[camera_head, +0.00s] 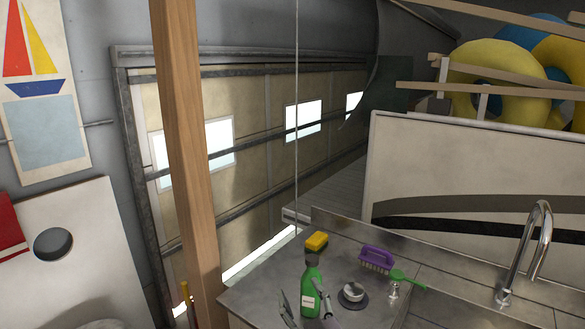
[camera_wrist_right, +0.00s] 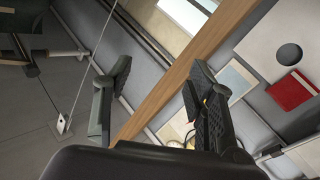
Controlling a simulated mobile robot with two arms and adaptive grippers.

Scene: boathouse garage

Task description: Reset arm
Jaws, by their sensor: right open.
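My right gripper (camera_head: 304,303) is at the bottom edge of the head view, in front of the metal counter (camera_head: 255,290). In the right wrist view its two dark fingers (camera_wrist_right: 160,72) are spread wide apart, with nothing between them close by. A green bottle (camera_head: 311,285) with a white label stands upright on the counter just behind the gripper. One finger overlaps the bottle in the head view; whether they touch I cannot tell. My left gripper is in neither view.
On the counter are a yellow sponge (camera_head: 316,241), a purple brush (camera_head: 377,257), a green long-handled tool (camera_head: 408,280) and a small round metal item (camera_head: 353,292). A tall curved faucet (camera_head: 528,250) stands at right. A wooden post (camera_head: 186,150) rises at left.

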